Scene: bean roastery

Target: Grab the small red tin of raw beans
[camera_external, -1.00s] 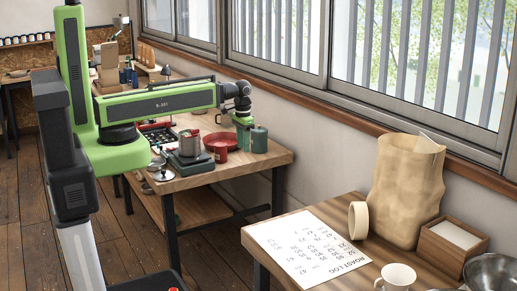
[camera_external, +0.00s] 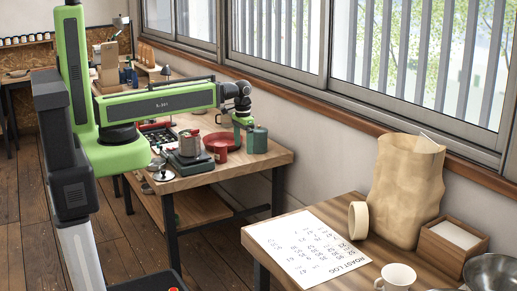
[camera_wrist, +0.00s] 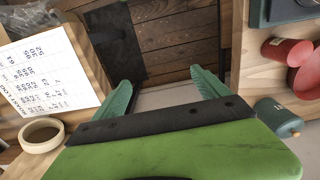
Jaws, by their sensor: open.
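The small red tin (camera_external: 221,155) stands upright on the wooden workbench (camera_external: 273,161), in front of a wide red dish (camera_external: 232,141). In the wrist view the red tin (camera_wrist: 286,52) lies toward the upper right, beside the red dish (camera_wrist: 308,78). My gripper (camera_wrist: 162,88) is open and empty, with its two green fingers apart over the floor gap between two tables.
A dark green tin (camera_external: 257,140) stands right of the red tin, also in the wrist view (camera_wrist: 278,118). A scale (camera_external: 188,160) with a metal can (camera_external: 190,143) stands to its left. The near table holds a roast log sheet (camera_external: 305,249), tape roll (camera_external: 358,221) and paper bag (camera_external: 405,190).

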